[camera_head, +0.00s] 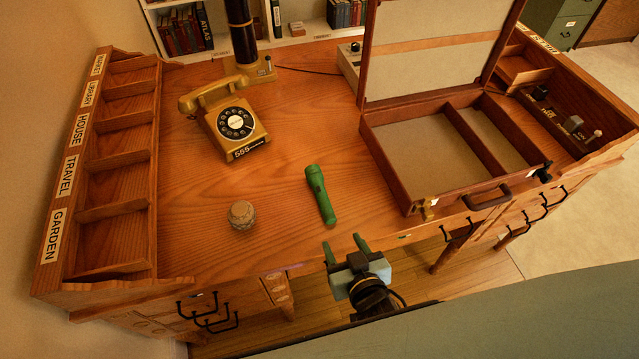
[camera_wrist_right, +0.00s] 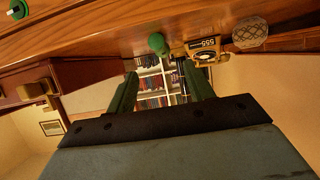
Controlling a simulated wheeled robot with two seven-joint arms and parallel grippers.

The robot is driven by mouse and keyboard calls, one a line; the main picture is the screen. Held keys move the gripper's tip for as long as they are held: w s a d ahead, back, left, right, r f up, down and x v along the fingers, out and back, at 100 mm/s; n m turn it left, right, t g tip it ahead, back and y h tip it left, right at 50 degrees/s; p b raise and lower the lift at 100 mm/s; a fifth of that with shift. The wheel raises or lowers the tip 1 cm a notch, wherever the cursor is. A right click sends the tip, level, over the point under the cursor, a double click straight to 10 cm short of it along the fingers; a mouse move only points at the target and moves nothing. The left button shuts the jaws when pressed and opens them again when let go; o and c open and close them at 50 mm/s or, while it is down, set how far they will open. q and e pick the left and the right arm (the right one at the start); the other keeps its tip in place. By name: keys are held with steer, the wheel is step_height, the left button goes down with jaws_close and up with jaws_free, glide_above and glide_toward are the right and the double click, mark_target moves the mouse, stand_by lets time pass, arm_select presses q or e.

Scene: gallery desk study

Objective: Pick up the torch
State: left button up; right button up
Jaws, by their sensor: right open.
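The green torch (camera_head: 320,194) lies on the wooden desk, in the middle near the front edge, with its wider end toward the back. My right gripper (camera_head: 345,245) is just in front of the desk edge, close to the torch's near end and apart from it. Its green fingers are spread and empty. In the right wrist view, the torch (camera_wrist_right: 157,43) shows as a green round end beyond the open fingers of my right gripper (camera_wrist_right: 165,85). My left gripper is in neither view.
An open briefcase (camera_head: 408,190) stands right of the torch. A yellow telephone (camera_head: 252,133) sits behind left, and a small round patterned object (camera_head: 241,214) lies left. A labelled sorter (camera_head: 71,178) lines the left side. Bare desk surrounds the torch.

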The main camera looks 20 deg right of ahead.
mark_target(328, 211)
steer(key=x, duration=0.5)
steer(key=b+x, duration=0.1)
steer(key=x, duration=0.2)
steer(key=shift+w+r, duration=0.25)
steer(key=shift+w, duration=0.1)
steer(key=b+x, duration=0.1)
steer(key=x, duration=0.3)
steer(key=shift+w+d+f, duration=0.1)
steer(key=shift+w+f, duration=0.1)
steer(key=shift+w, duration=0.15)
jaws_close()
steer(key=shift+r, duration=0.1)
